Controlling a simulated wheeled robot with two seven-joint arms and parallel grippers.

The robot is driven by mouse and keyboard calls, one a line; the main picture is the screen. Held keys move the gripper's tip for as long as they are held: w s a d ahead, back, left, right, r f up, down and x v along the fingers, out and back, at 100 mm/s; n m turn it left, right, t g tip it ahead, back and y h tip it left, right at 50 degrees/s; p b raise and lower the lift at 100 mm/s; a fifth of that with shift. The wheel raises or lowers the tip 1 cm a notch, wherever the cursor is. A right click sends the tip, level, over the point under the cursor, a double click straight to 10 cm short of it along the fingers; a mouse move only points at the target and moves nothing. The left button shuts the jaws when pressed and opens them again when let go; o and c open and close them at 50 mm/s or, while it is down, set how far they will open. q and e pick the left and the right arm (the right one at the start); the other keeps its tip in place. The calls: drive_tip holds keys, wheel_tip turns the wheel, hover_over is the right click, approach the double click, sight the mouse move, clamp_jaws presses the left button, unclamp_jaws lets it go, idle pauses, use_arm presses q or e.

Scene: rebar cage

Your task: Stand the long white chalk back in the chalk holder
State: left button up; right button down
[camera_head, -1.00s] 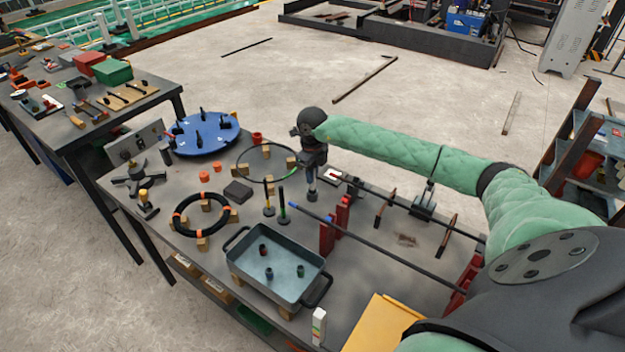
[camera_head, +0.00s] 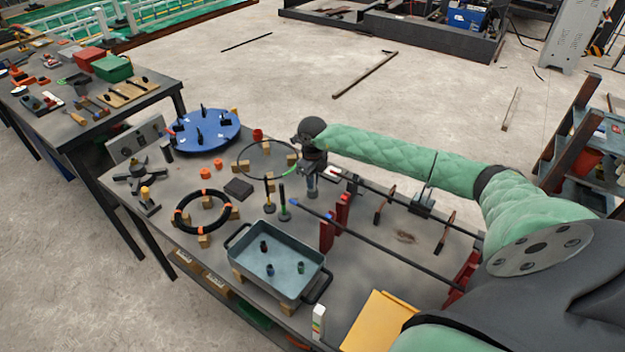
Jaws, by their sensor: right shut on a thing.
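My right gripper (camera_head: 312,186) points down over the back right of the grey workbench (camera_head: 345,290), beside the green part of a thin ring. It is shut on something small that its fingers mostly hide. I cannot make out clearly whether this is the long white chalk. A small red and white piece (camera_head: 332,172) shows just right of the gripper, too small to identify. I cannot pick out the chalk holder with certainty. A narrow white block with coloured marks (camera_head: 318,322) stands at the bench's front edge. My left gripper is not in view.
Two upright rods (camera_head: 283,203) stand left of the gripper. Long dark bars (camera_head: 390,250) on red supports (camera_head: 327,232) lie to its right. A grey tray (camera_head: 247,258), a black ring (camera_head: 180,222) and a blue round table (camera_head: 224,138) occupy the left and middle.

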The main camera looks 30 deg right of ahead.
drive_tip(key=shift+f, duration=0.15)
drive_tip(key=c, duration=1.4)
unclamp_jaws()
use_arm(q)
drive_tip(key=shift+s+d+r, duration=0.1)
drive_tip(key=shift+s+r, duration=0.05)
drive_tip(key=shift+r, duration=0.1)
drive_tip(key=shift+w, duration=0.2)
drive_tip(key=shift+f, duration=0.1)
